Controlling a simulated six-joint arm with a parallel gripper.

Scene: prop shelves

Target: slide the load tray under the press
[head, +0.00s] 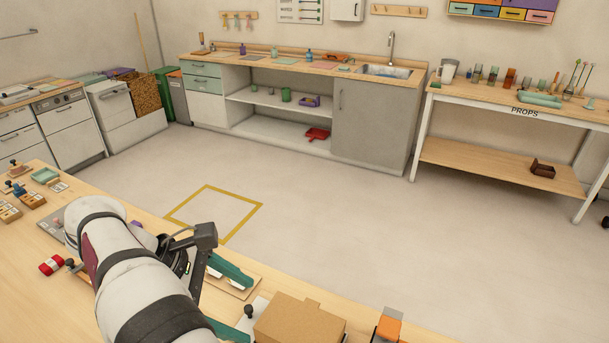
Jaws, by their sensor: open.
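My gripper (242,304) is at the bottom of the head view, low over the near wooden bench (371,335). Its two teal fingers are spread apart. A pale plate with a black knob (248,312) shows between and just beyond them, partly hidden. A light wooden board (243,291) lies by the upper finger. I cannot tell which piece is the load tray or the press; my arm covers much of the bench here.
A cardboard box (298,322) stands right of my gripper, with an orange and grey piece (388,326) farther right. A red item (51,265) and several small fixtures (22,188) lie at left. Beyond the bench is open floor with a yellow square (233,232).

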